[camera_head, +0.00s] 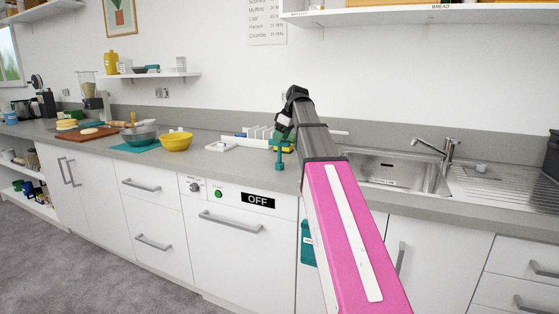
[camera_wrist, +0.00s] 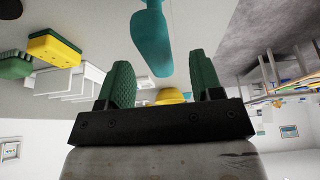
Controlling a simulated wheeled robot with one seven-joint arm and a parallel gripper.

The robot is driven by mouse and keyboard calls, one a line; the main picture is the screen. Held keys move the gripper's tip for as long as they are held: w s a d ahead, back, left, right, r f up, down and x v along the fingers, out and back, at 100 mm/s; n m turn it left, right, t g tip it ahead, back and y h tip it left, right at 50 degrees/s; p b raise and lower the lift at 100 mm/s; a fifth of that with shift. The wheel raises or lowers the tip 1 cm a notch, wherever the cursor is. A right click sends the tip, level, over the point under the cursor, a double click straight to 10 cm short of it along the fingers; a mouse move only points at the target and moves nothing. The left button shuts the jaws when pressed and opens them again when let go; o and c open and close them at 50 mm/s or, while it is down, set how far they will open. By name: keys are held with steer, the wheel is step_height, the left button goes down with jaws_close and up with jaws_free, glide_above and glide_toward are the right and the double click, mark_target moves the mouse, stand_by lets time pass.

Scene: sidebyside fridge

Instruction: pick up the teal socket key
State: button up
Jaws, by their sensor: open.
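I see no contact between fingers and key. In the head view my gripper is small and partly hidden by my arm.
A white dish rack (camera_wrist: 72,82) and a yellow-green sponge (camera_wrist: 55,48) are close by. The yellow bowl (camera_head: 176,142) and a grey bowl (camera_head: 139,135) stand left along the counter (camera_head: 236,165). The sink (camera_head: 395,175) is to the right.

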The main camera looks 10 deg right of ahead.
steer(key=x, duration=0.4)
steer(key=shift+f, duration=0.15)
jaws_close()
steer(key=shift+r, duration=0.6)
steer(key=r, duration=0.3)
steer(key=shift+w+a+r, duration=0.1)
steer(key=shift+a+r, duration=0.15)
steer(key=a+r, duration=0.6)
steer(key=a, duration=0.5)
steer(key=shift+w+r, duration=0.15)
steer(key=shift+r, duration=0.05)
